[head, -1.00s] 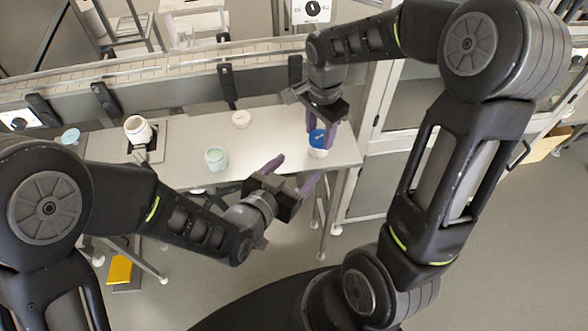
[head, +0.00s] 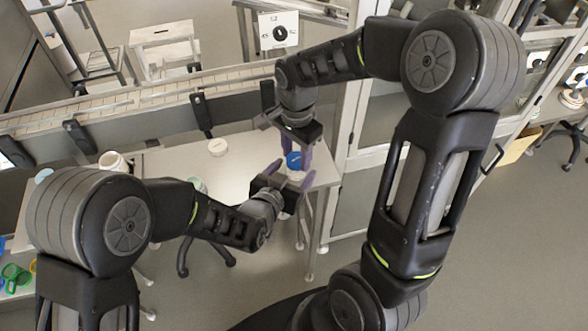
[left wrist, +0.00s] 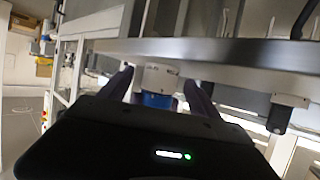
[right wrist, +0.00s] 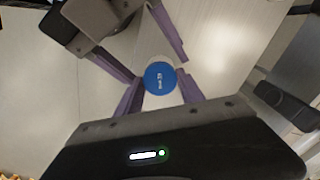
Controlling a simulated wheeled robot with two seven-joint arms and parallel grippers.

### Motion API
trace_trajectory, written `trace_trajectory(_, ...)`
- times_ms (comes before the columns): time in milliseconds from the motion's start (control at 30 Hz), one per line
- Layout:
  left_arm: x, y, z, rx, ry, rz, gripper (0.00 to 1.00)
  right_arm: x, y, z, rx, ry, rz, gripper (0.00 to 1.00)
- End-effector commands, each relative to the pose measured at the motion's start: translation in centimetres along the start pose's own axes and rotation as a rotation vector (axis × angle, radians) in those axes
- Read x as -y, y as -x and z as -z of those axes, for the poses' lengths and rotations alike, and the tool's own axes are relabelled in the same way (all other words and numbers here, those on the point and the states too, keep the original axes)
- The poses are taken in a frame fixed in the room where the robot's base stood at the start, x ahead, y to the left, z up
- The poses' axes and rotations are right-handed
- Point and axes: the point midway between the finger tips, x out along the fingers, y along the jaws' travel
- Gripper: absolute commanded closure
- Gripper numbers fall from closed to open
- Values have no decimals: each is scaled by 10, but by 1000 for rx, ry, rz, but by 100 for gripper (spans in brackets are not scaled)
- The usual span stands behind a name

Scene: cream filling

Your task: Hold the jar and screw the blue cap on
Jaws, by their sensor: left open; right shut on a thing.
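The blue cap (head: 293,160) sits at the top of the white jar (head: 297,175) near the right end of the table. My right gripper (right wrist: 160,90) reaches down from above and is shut on the blue cap (right wrist: 160,78). My left gripper (left wrist: 158,85) is open, with its purple fingers on either side of the white jar (left wrist: 157,77). The left wrist view is upside down, so the blue cap (left wrist: 157,100) shows below the jar there. The cap hides most of the jar in the right wrist view. I cannot tell whether its thread is engaged.
A white lid (head: 217,147) lies on the table (head: 245,162). A greenish jar (head: 197,184) is partly behind my left arm. Another white jar (head: 112,160) stands farther left. A conveyor (head: 140,110) runs along the back.

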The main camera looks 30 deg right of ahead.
Motion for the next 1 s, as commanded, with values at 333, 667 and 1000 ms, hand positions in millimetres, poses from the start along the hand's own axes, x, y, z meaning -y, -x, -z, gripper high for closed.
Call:
trace_trajectory(333,0,-8,0,1,0,0,28,0,0,0,0,0,0,92)
trace_trajectory(667,0,-8,0,0,0,0,50,0,0,0,0,0,0,92)
trace_trajectory(1000,0,-8,0,0,0,0,78,0,0,0,0,0,0,92)
